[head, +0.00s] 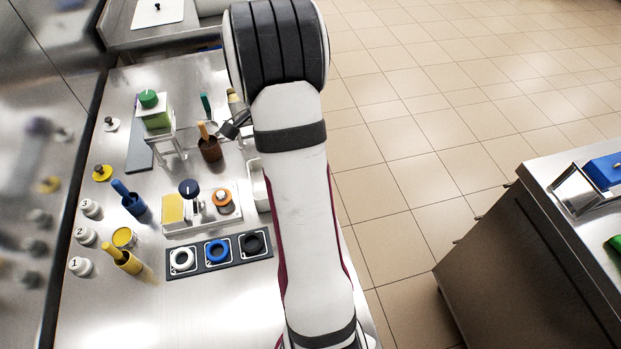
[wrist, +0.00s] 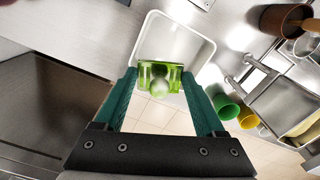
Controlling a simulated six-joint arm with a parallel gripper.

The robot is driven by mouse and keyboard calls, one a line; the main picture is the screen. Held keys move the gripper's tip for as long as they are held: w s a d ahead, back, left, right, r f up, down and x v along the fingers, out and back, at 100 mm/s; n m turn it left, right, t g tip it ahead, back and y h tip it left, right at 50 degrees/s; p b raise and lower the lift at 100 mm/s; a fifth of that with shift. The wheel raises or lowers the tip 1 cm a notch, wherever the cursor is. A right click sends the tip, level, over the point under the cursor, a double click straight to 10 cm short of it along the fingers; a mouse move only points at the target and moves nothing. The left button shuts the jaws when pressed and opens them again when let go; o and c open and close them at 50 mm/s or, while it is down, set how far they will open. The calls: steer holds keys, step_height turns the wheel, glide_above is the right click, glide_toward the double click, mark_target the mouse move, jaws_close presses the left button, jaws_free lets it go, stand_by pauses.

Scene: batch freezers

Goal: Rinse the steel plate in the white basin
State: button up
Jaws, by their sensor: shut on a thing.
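In the wrist view my gripper (wrist: 160,73) has two teal fingers, closed on a translucent green thing (wrist: 146,76) with a pale round knob. The white basin (wrist: 150,27) lies open just beyond it, and the held thing overlaps its near edge; I cannot tell whether they touch. In the head view only a strip of the basin (head: 257,176) shows beside my arm, and my gripper is hidden there. I cannot make out the steel plate for certain; whether it is part of the held thing is unclear.
A brown cup (head: 210,149) with a wooden handle stands left of the arm. A dark panel with white, blue and black rings (head: 217,250) lies in front. The front of the steel table is mostly clear.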

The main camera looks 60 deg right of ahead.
steer(key=shift+w+a+f, duration=0.15)
steer(key=shift+w+f, duration=0.05)
steer(key=shift+w, duration=0.9)
steer(key=shift+f, duration=5.05)
steer(key=shift+r, duration=4.05)
steer(key=shift+r, duration=2)
